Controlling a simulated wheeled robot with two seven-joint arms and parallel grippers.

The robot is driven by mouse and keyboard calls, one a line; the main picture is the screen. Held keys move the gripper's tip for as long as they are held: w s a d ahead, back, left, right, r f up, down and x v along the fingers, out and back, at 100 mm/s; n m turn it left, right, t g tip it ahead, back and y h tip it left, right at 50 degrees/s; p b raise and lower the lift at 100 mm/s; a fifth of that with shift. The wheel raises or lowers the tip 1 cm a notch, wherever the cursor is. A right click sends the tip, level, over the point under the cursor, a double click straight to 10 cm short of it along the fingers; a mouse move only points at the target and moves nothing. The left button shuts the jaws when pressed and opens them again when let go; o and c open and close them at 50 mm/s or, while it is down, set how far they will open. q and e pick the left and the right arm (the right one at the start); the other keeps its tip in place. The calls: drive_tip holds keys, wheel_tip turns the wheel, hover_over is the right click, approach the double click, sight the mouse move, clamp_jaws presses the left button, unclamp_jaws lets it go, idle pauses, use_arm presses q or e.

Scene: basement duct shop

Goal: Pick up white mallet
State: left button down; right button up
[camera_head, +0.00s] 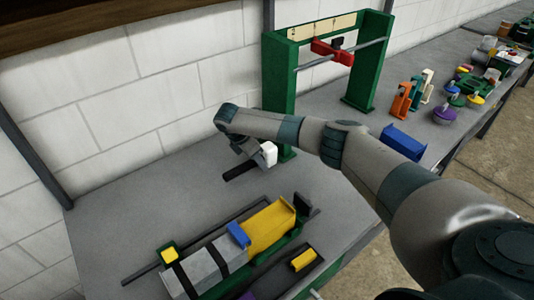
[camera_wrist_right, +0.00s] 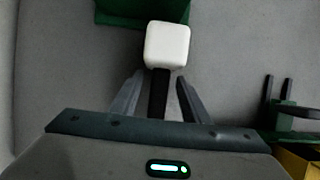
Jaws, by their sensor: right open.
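The white mallet lies on the grey bench, with its white block head (camera_head: 268,153) near the foot of the green frame and its black handle (camera_head: 240,171) pointing left. In the right wrist view the white head (camera_wrist_right: 167,45) is just beyond the fingertips, and the black handle (camera_wrist_right: 158,92) runs back between the fingers. My right gripper (camera_wrist_right: 159,79) is open, with one finger on each side of the handle and a gap showing on both sides. In the head view my right gripper (camera_head: 250,150) is over the mallet and partly covers it. My left gripper is not in view.
A green frame (camera_head: 278,80) with a red clamp (camera_head: 333,52) stands behind the mallet. A fixture with a yellow part (camera_head: 268,228) and grey duct piece (camera_head: 205,268) lies in front. A blue block (camera_head: 403,142) and several coloured tools are to the right.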

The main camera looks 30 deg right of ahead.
idle(0.4)
clamp_jaws()
drive_tip(key=shift+w+r+b, duration=0.1)
drive_tip(key=shift+r+b, duration=0.25)
drive_tip(key=shift+r, duration=0.15)
wheel_tip(320, 180, up, 8)
drive_tip(key=b, duration=0.2)
drive_tip(key=shift+r+b, duration=0.15)
drive_tip(key=shift+b, duration=0.25)
drive_tip(key=shift+r, duration=0.35)
